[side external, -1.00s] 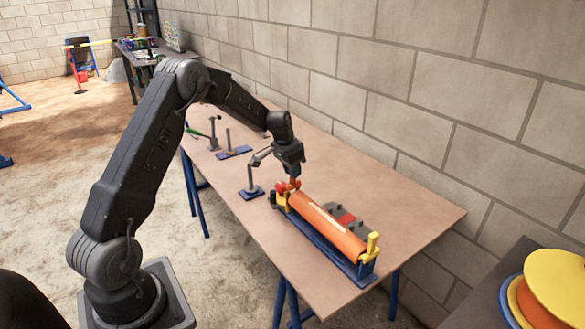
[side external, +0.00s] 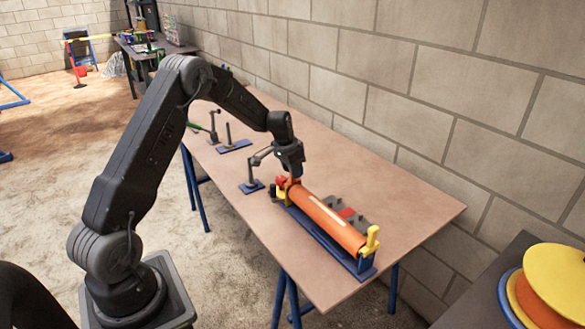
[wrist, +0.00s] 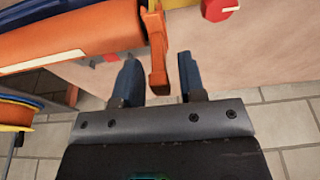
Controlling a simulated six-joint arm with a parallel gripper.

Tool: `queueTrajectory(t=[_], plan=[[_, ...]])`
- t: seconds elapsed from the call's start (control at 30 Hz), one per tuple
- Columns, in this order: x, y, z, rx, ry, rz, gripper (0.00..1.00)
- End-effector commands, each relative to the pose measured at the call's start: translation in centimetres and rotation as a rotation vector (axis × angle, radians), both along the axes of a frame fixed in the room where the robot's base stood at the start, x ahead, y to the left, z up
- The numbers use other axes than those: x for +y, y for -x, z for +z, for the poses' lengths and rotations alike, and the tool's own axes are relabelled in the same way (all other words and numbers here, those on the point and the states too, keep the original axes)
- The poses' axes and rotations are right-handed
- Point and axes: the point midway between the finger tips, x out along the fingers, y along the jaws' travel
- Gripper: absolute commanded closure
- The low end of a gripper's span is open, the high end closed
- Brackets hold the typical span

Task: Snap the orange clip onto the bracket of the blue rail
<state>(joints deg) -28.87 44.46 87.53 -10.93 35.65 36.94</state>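The orange clip (wrist: 158,50) stands at the near end of the orange roller (wrist: 70,37) in the wrist view, its narrow tip reaching between my fingers. My gripper (wrist: 159,78) has its two dark blue fingers apart, with a gap on each side of the clip. In the side external view my gripper (side external: 290,172) points down just above the left end of the roller (side external: 325,220). The blue rail (side external: 318,236) runs under the roller. A yellow bracket (side external: 283,196) shows at the rail's left end; whether the clip is seated on it cannot be told.
A red knob (wrist: 220,8) is beside the clip. A yellow upright (side external: 370,242) stands at the rail's right end. Grey and red blocks (side external: 347,213) lie behind the roller. A small stand on a blue base (side external: 251,186) is left of my gripper. The table's right side (side external: 420,210) is clear.

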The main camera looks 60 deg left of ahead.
Motion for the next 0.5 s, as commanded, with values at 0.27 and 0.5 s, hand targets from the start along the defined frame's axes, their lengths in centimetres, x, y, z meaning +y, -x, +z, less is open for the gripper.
queueTrajectory(t=[0.27,0.5], plan=[[0.0,0.0,0.0,0.000,0.000,0.000,0.54],[0.1,0.4,1.9,-0.003,-0.002,0.000,0.54]])
